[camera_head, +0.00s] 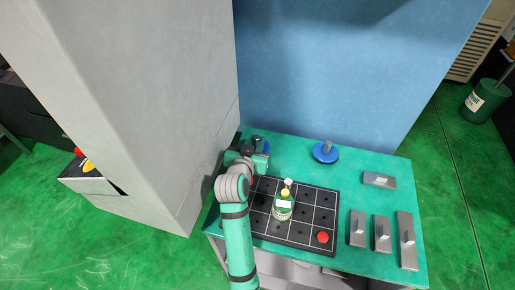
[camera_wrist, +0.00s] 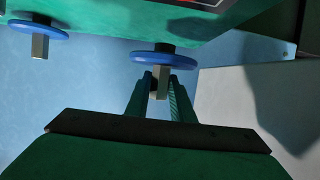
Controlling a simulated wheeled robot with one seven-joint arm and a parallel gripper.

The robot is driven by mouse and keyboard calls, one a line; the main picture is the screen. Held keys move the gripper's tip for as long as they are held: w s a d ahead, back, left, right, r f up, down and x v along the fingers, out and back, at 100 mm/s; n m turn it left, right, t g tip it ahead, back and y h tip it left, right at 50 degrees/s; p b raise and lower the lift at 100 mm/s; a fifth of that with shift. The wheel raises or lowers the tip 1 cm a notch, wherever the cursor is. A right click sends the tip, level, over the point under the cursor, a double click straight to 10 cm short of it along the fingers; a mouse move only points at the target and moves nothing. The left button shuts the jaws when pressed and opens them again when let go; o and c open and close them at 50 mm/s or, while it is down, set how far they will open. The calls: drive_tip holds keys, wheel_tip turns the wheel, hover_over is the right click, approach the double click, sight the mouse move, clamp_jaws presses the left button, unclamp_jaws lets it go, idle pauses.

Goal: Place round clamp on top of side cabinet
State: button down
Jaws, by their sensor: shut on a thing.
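A round clamp with a blue disc and a grey post (camera_wrist: 165,55) is between the fingers of my gripper (camera_wrist: 160,92) in the wrist view. The fingers are shut on its post. In the head view my gripper (camera_head: 256,150) is at the back left of the teal table (camera_head: 290,150), and part of the held clamp's blue disc (camera_head: 265,146) shows beside it. I cannot tell if the disc touches the table. A second round clamp (camera_head: 325,152) stands at the table's back middle; it also shows in the wrist view (camera_wrist: 38,35). I cannot tell which unit is the side cabinet.
A black grid board (camera_head: 262,225) carries a green bottle (camera_head: 282,208) and a red round piece (camera_head: 323,237). Several grey blocks (camera_head: 382,234) lie at the right. A tall grey housing (camera_head: 150,100) is close left of my arm; a low grey unit (camera_head: 90,178) stands beyond it. A blue panel (camera_head: 340,70) rises behind.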

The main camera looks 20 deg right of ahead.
drive_tip(key=f, duration=0.3)
drive_tip(key=shift+d, duration=0.25)
drive_tip(key=shift+f, duration=0.15)
drive_tip(key=shift+w, duration=0.15)
drive_tip(key=shift+s+d+f, duration=0.1)
drive_tip(key=shift+s+d, duration=0.1)
drive_tip(key=c, duration=1.5)
unclamp_jaws()
drive_tip(key=shift+a, duration=0.2)
drive_tip(key=shift+c, duration=0.2)
drive_tip(key=shift+a, duration=0.25)
drive_tip(key=shift+d, duration=0.15)
drive_tip(key=shift+s, duration=0.2)
drive_tip(key=v, duration=1.1)
drive_tip(key=shift+s+a+r, duration=0.2)
drive_tip(key=shift+r, duration=0.05)
